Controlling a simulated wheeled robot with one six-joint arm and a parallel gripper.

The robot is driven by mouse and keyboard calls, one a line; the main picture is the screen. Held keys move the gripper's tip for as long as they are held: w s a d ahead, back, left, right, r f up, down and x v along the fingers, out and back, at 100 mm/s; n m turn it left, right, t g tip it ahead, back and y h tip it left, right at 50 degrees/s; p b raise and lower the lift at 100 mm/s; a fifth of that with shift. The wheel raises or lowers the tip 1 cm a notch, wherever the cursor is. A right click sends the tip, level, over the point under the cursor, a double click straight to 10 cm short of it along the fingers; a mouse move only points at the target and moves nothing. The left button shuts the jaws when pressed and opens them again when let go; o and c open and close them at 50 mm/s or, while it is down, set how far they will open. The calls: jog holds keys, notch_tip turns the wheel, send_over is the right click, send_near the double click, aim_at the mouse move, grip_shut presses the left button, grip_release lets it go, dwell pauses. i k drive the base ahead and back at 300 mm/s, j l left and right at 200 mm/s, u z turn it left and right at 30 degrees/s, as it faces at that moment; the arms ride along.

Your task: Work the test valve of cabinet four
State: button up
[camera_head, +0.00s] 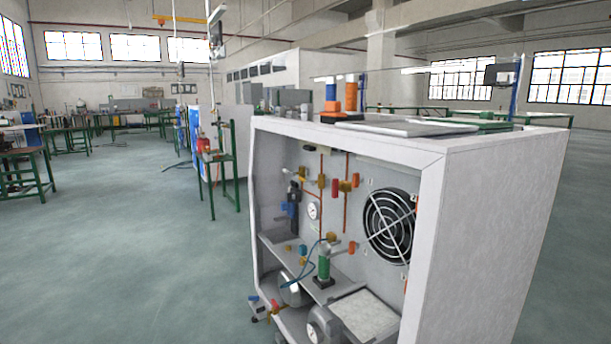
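A white open-fronted cabinet (500,210) stands at the right, near me. Inside are copper pipes, brass fittings, round gauges (313,211) and several valves. A brass valve with a red-orange handle (346,185) sits on the back panel left of a black fan (389,227). A small valve with a blue and red end (264,306) sticks out at the lower left of the cabinet. No cabinet number can be read, and I cannot tell which valve is the test valve. My gripper does not show.
Green-legged benches (22,172) stand at the left. The grey-green floor (120,250) left of the cabinet is clear.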

aim_at(305, 180)
jog(key=i, duration=0.4)
jog(key=i+j, duration=0.4)
jog(key=i+j+z, duration=0.15)
jog(key=i+j, duration=0.65)
jog(key=j, duration=0.25)
jog(key=i+j+z, duration=0.1)
jog(key=i+j, duration=0.3)
jog(key=j, duration=0.1)
